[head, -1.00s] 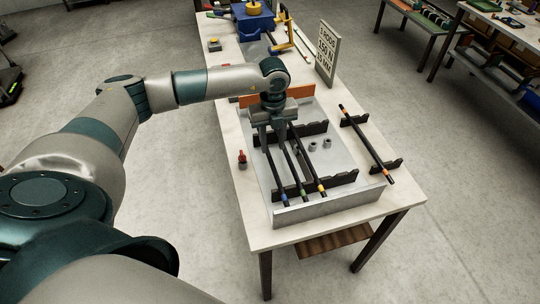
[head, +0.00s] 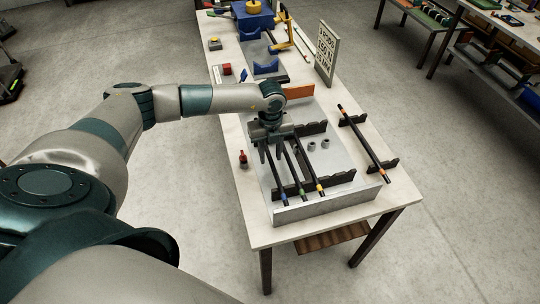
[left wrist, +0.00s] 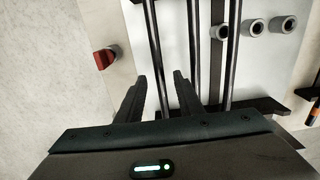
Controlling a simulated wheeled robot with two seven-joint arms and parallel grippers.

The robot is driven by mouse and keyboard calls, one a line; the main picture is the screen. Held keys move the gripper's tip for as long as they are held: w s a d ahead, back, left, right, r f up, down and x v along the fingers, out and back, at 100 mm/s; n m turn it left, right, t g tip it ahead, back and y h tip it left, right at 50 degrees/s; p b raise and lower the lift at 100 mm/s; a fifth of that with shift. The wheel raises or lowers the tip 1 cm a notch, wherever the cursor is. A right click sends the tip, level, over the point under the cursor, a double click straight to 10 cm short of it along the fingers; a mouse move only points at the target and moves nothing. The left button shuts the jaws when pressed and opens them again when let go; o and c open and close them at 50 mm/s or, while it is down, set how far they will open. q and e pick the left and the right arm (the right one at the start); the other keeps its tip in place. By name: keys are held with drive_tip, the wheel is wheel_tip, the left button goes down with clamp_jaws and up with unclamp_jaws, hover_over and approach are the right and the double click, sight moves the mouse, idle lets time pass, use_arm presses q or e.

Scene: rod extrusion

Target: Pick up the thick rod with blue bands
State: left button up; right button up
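Three dark rods lie side by side across black notched supports in a grey tray. The leftmost, with a blue band (head: 283,197) at its near end, also shows in the left wrist view (left wrist: 152,45), without its band in sight. Beside it are a green-banded rod (head: 301,188) and a yellow-banded rod (head: 318,184). My left gripper (head: 271,158) is over the tray at the blue-banded rod, pointing down. In the left wrist view its fingers (left wrist: 159,85) are apart, with that rod running between them. Whether they touch it cannot be told. My right gripper is out of view.
An orange-banded rod (head: 367,144) rests on separate black supports at the right. Small grey cylinders (head: 312,146) stand in the tray (head: 330,208). A small red-topped object (head: 243,158) stands left of the tray. A sign (head: 327,54) and blue equipment (head: 252,20) are farther back.

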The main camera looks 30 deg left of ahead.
use_arm(q)
drive_tip(key=shift+f, duration=0.25)
clamp_jaws()
drive_tip(key=shift+r, duration=0.15)
